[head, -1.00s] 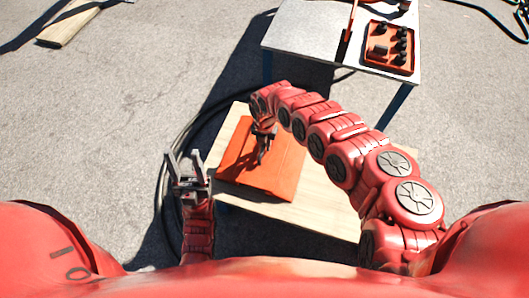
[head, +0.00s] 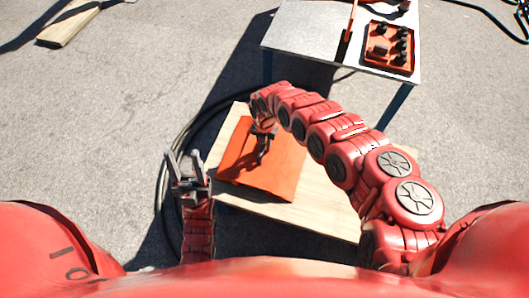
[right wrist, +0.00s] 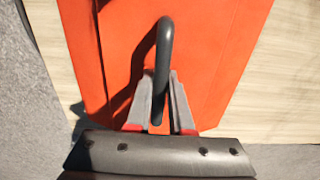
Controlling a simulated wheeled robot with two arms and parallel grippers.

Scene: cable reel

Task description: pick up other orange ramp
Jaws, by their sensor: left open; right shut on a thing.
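The orange ramp (head: 271,177) lies on a pale wooden board, and it fills much of the right wrist view (right wrist: 220,60). A dark curved handle (right wrist: 165,50) stands up from the ramp. My right gripper (head: 262,158) is over the ramp, with its fingers (right wrist: 160,100) shut on the handle, one on each side of it. My left gripper (head: 184,163) is open and empty, to the left of the ramp and apart from it. I cannot tell whether the ramp is lifted off the board.
The wooden board (head: 325,205) lies under the ramp. A black cable (head: 172,170) curves around its left side. A grey-topped table (head: 308,30) stands behind, with an orange tray (head: 375,57) of dark parts on it. A wooden plank (head: 68,24) lies at the far left on open pavement.

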